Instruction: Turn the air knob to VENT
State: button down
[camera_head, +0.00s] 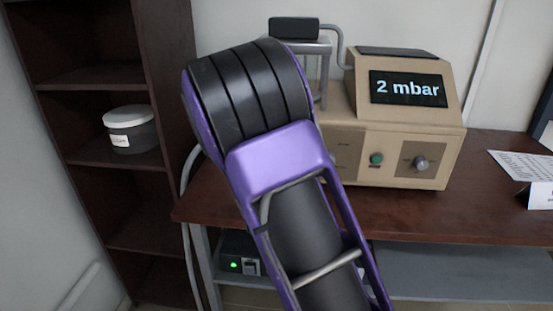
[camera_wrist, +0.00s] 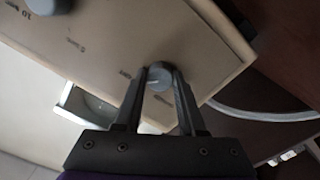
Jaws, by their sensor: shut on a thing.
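In the wrist view my gripper (camera_wrist: 159,88) has one finger on each side of a round grey knob (camera_wrist: 159,75) and is shut on it. The knob sits on a beige panel near its edge. A pale line shows on its face. Small dark labels are printed around it, too blurred to read surely. In the head view the beige device (camera_head: 402,120) stands on the table with a display (camera_head: 408,89) reading "2 mbar". My arm hides the left part of its front, and my gripper and the held knob are not visible there.
A green button (camera_head: 376,158) and another grey knob (camera_head: 421,163) are on the device's front. The brown table (camera_head: 490,205) has papers (camera_head: 522,165) at right. A dark shelf with a lidded tub (camera_head: 131,130) stands at left. A grey tube (camera_wrist: 265,115) curves near the panel in the wrist view.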

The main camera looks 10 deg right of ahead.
jog(key=c, duration=0.5)
grip_release()
jog(key=shift+s, duration=0.1)
jog(key=p+v, duration=1.1)
jog(key=v, duration=0.6)
jog(key=shift+s, duration=0.1)
